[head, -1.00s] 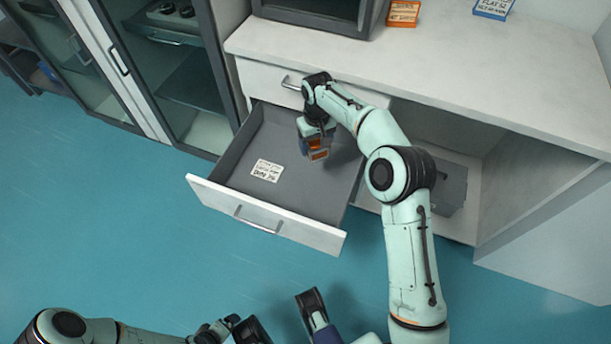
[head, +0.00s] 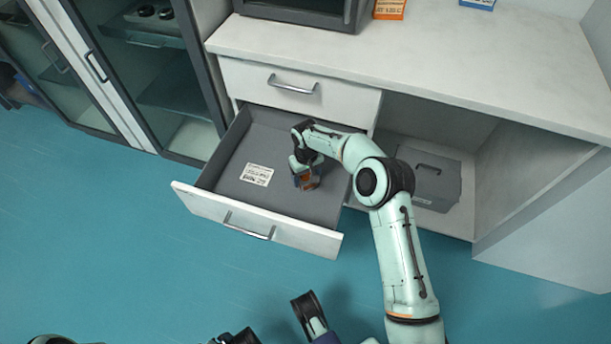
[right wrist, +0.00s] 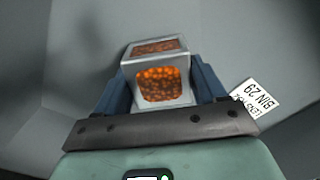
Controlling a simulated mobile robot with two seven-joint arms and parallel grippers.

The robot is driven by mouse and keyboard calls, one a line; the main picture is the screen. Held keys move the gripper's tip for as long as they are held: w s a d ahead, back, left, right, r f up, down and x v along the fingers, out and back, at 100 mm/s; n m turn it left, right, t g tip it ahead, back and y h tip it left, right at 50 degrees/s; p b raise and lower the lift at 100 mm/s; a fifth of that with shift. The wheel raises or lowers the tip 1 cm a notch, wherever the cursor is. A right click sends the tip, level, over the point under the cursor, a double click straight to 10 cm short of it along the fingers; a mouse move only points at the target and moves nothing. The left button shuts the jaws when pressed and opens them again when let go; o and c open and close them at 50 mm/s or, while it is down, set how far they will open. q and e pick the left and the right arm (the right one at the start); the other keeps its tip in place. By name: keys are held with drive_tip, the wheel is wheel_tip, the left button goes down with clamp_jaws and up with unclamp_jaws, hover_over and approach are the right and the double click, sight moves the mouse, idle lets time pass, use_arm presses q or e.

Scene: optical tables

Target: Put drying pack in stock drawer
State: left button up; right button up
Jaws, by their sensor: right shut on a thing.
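The drying pack (right wrist: 160,82), a small pale case with windows onto orange beads, is between the fingers of my right gripper (right wrist: 158,95). In the head view my right gripper (head: 306,178) is shut on the pack, inside the open stock drawer (head: 215,206). I cannot tell whether the pack touches the drawer floor. A white label (head: 257,174) lies on the drawer floor left of the gripper; in the right wrist view the label (right wrist: 257,103) reads "BIN 29". My left gripper cannot be clearly made out at the bottom edge.
A closed drawer (head: 292,86) sits just above the open one. A grey case (head: 430,180) stands in the open bay to the right. A glass-door cabinet (head: 150,80) stands left. Orange (head: 389,9) and blue (head: 478,3) boxes are on the counter (head: 420,60).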

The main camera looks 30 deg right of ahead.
sight(306, 175)
use_arm(q)
drive_tip(key=shift+s+f, duration=0.1)
use_arm(e)
drive_tip(key=shift+f, duration=0.1)
drive_tip(key=o, duration=1.1)
use_arm(q)
drive_tip(key=shift+s, duration=0.1)
use_arm(e)
drive_tip(key=shift+o, duration=0.2)
drive_tip(key=shift+r, duration=0.35)
wheel_tip(306, 175, up, 7)
drive_tip(key=shift+r+p, duration=0.1)
drive_tip(key=shift+p, duration=0.75)
use_arm(q)
drive_tip(key=shift+t, duration=0.5)
drive_tip(key=r, duration=0.1)
drive_tip(key=w+r, duration=0.1)
drive_tip(key=w+d+r, duration=0.1)
drive_tip(key=r, duration=0.1)
drive_tip(key=shift+w+d+p, duration=0.1)
drive_tip(key=shift+w+p, duration=0.05)
drive_tip(key=shift+p, duration=0.25)
use_arm(e)
wheel_tip(306, 175, up, 4)
drive_tip(key=shift+r, duration=0.25)
